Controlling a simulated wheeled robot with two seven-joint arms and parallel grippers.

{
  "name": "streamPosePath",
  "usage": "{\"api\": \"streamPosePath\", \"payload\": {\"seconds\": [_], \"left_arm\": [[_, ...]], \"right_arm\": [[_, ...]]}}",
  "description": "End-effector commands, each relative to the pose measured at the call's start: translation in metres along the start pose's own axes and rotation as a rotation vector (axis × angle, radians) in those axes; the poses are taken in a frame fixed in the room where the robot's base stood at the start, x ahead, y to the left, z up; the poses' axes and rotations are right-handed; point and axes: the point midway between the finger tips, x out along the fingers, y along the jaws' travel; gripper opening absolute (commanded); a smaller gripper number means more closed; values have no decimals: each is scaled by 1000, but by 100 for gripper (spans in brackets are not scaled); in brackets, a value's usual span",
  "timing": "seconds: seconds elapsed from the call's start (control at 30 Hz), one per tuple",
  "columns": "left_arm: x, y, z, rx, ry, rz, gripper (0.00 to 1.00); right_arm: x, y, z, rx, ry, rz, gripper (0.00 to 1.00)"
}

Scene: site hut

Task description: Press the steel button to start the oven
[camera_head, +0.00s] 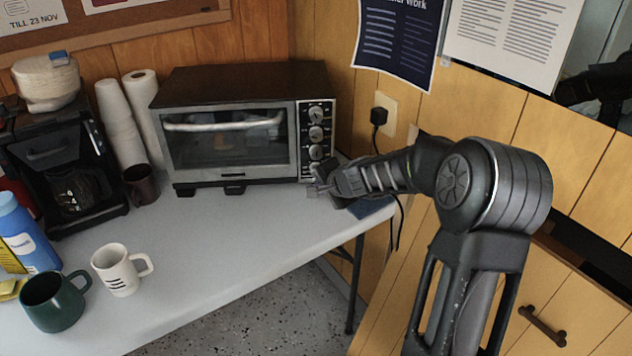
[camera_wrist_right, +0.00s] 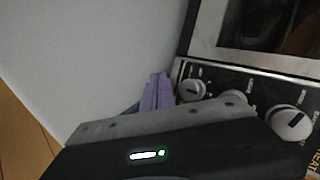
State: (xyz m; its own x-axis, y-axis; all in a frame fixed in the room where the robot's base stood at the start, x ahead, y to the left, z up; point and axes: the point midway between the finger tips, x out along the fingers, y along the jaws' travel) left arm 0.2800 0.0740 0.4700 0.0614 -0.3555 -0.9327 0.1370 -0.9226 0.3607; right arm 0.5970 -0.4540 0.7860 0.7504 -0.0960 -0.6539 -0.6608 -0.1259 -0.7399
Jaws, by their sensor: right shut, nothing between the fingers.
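The toaster oven (camera_head: 225,140) stands on the white table against the wood wall, with its glass door shut. Its control panel (camera_head: 307,128) on the right side carries a column of several round knobs. In the right wrist view the panel (camera_wrist_right: 212,72) and its knobs (camera_wrist_right: 190,90) lie beyond my gripper. I cannot make out the steel button; the panel's lower end is partly hidden by my gripper. My right gripper (camera_head: 320,188) is shut and empty at the panel's lower end; its fingers (camera_wrist_right: 157,92) point toward the panel edge. I cannot tell whether they touch it. My left gripper is not seen.
A coffee maker (camera_head: 62,160), stacked cups (camera_head: 120,122) and a brown mug (camera_head: 141,184) stand left of the oven. A white mug (camera_head: 118,270), green mug (camera_head: 52,302) and blue bottle (camera_head: 27,235) are at front left. The table (camera_head: 230,235) before the oven is clear.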

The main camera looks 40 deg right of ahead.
Motion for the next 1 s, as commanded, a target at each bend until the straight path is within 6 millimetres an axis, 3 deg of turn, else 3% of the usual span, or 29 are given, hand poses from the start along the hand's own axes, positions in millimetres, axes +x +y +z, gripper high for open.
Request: {"api": "streamPosePath", "payload": {"seconds": [1.0], "left_arm": [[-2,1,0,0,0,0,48]], "right_arm": [[5,-4,-4,0,0,-1,0]]}}
